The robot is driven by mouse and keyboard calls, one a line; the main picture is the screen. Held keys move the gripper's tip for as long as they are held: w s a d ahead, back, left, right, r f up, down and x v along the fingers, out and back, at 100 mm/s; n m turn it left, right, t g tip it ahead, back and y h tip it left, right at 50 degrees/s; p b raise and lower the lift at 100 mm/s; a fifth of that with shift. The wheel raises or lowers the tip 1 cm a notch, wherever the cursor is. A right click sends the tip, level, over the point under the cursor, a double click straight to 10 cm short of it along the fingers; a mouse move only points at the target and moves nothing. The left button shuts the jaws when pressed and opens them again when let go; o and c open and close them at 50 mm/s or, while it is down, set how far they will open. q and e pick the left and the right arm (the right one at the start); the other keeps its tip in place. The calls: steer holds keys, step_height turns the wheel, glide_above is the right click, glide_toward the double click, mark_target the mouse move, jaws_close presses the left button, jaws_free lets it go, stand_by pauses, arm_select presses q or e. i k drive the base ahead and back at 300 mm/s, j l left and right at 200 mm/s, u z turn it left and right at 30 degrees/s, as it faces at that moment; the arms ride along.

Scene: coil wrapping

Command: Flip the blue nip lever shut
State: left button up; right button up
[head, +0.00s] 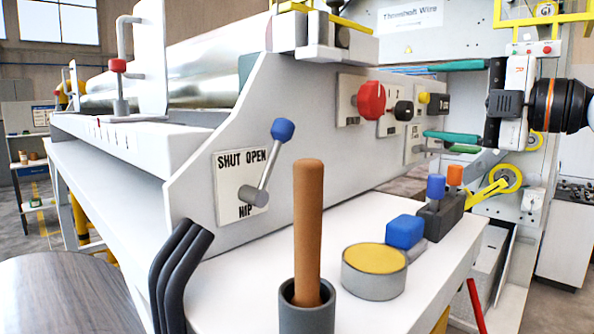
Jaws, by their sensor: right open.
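The nip lever has a blue ball knob (282,129) on a grey metal shaft (269,171). Its pivot is on a white plate (228,187) marked SHUT, OPEN and NIP, on the grey side panel of the machine. The lever leans up and to the right, on the OPEN side. My right gripper (428,101) is at the right, its teal fingers spread apart and pointing left. It is well to the right of the lever, with nothing seen between its fingers. My left gripper is out of view.
A red knob (371,100) and a black knob (403,110) stick out between the lever and my right gripper. A brown rod (308,230) stands in a grey cup in front of the panel. A round yellow-topped tin (374,258) and blue block (405,231) sit on the white shelf.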

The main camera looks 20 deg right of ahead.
mark_target(282, 131)
steer(key=k+l, duration=0.2)
steer(key=l, duration=0.2)
steer(key=k+l, duration=0.2)
steer(key=l, duration=0.2)
steer(key=k+l, duration=0.2)
steer(key=l, duration=0.2)
